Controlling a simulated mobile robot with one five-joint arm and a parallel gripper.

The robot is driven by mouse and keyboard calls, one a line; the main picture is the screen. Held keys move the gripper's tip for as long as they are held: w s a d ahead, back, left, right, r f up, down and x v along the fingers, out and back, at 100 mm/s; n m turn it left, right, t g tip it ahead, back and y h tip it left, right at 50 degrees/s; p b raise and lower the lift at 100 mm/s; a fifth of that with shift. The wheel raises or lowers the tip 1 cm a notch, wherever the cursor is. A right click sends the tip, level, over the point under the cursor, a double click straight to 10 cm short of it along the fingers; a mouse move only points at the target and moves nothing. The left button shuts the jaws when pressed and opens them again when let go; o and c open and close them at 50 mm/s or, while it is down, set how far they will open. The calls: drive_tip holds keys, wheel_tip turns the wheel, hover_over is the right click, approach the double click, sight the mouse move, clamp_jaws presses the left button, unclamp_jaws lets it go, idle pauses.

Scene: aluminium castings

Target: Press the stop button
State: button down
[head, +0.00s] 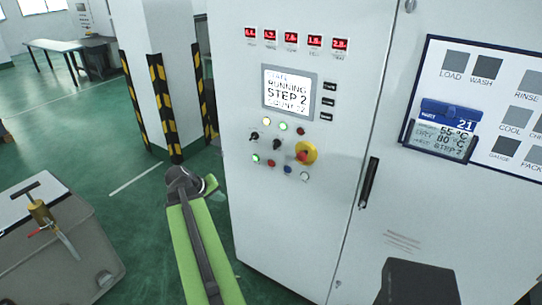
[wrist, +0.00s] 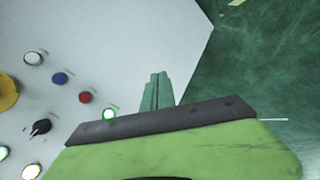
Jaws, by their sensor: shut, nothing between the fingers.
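The white cabinet's control panel holds the buttons. A small red button (head: 271,164) sits in the bottom row between a green-lit button (head: 255,158) and a blue one (head: 287,169). Another red button (head: 300,130) is in the top row, and a red mushroom button (head: 305,154) sits on a yellow disc. I cannot read which label says stop. In the wrist view, the bottom-row red button (wrist: 85,97) is left of my gripper (wrist: 158,80). My gripper is shut and empty, against the bare cabinet face near its edge; contact cannot be told. The gripper is not clear in the head view.
Black switches (head: 277,144) and a white button (head: 304,176) neighbour the buttons. A screen (head: 288,90) reads RUNNING STEP 2. A door handle (head: 369,183) sticks out to the right. A grey case (head: 60,245) stands at left; green floor (head: 150,215) lies between.

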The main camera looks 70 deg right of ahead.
sight(271, 163)
drive_tip(key=s+d+r+m+g+p, duration=0.1)
drive_tip(key=s+d+r, duration=0.3)
drive_tip(key=s+d, duration=0.3)
drive_tip(key=s, duration=0.3)
drive_tip(key=shift+r+m+g+h+p, duration=0.3)
drive_tip(key=shift+r+h, duration=0.05)
drive_tip(key=shift+h, duration=0.05)
drive_tip(key=shift+d, duration=0.1)
drive_tip(key=s+d, duration=0.2)
drive_tip(key=d, duration=0.6)
drive_tip(key=shift+d, duration=0.25)
drive_tip(key=shift+d, duration=0.1)
idle(0.9)
drive_tip(key=shift+s+d, duration=0.1)
drive_tip(key=shift+d, duration=0.2)
drive_tip(key=shift+s+d, duration=0.1)
drive_tip(key=shift+d, duration=0.3)
idle(0.8)
drive_tip(key=shift+w+a, duration=0.2)
drive_tip(key=shift+a, duration=0.65)
